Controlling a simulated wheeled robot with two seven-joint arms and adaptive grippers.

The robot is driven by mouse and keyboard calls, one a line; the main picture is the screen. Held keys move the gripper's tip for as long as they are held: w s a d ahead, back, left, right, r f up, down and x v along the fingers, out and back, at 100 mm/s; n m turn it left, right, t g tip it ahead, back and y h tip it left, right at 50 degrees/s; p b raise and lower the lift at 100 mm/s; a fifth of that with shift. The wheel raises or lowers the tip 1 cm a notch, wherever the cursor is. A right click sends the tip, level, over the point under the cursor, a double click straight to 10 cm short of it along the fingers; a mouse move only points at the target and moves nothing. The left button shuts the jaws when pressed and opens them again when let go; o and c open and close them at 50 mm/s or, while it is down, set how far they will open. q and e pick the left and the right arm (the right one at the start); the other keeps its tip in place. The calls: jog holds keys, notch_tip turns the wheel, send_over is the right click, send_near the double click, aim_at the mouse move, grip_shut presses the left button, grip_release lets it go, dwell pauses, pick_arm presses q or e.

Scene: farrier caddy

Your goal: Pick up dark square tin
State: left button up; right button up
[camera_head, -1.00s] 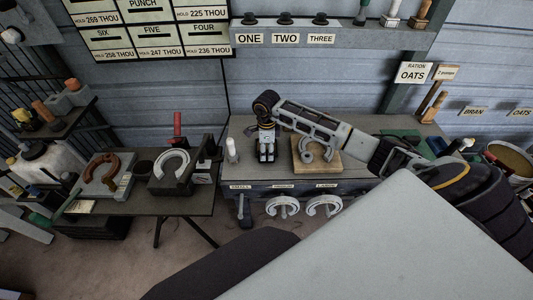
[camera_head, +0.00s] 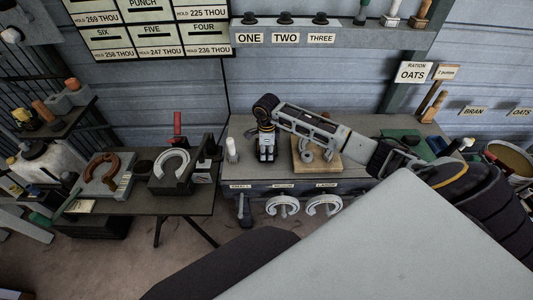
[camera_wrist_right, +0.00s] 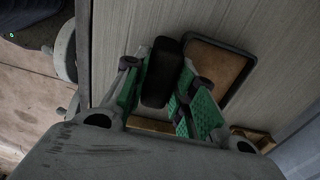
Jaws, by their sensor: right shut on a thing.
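My right gripper (camera_head: 266,154) points down over the back table in the head view. In the right wrist view its green-padded fingers (camera_wrist_right: 160,92) are closed on the sides of a dark, blocky tin (camera_wrist_right: 161,72). The tin's far end sticks out past the fingers. I cannot tell whether it is clear of the table top. In the head view the gripper hides the tin. My left gripper is in neither view.
A wooden board with a grey horseshoe (camera_head: 327,154) lies right of the gripper, partly behind my arm. A white bottle (camera_head: 231,149) stands left of it. A dark-rimmed brown tray (camera_wrist_right: 218,68) lies beside the tin. Horseshoes (camera_head: 283,207) hang on the table front.

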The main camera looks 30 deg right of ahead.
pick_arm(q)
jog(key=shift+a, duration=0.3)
pick_arm(e)
grip_shut()
jog(key=shift+r, duration=0.1)
jog(key=shift+r, duration=0.8)
notch_tip(320, 180, up, 7)
jog(key=shift+f, duration=0.1)
jog(key=shift+r, duration=0.75)
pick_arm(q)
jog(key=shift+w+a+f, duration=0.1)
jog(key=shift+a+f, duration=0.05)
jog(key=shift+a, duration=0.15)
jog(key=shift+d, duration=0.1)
